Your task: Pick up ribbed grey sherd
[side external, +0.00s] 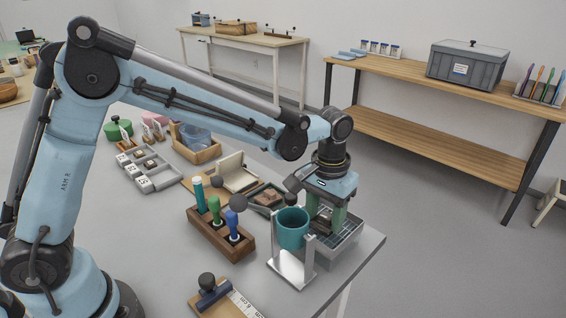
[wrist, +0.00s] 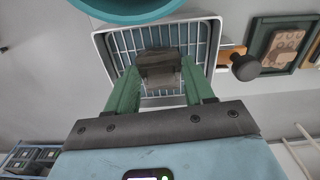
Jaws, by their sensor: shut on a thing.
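The ribbed grey sherd (wrist: 160,72) is a dark grey-brown piece between my green fingertips in the wrist view. My gripper (wrist: 158,84) is shut on it, over a white wire rack in a tray (wrist: 103,48). In the side view my gripper (side external: 325,217) points down at the tray (side external: 350,242) near the table's corner, just behind a teal cup. The sherd is mostly hidden there by the fingers and the cup. I cannot tell whether it still touches the rack.
The teal cup (side external: 292,229) on a white stand (side external: 291,265) is close beside my gripper. A wooden block with coloured-handled tools (side external: 222,236) stands left of it.

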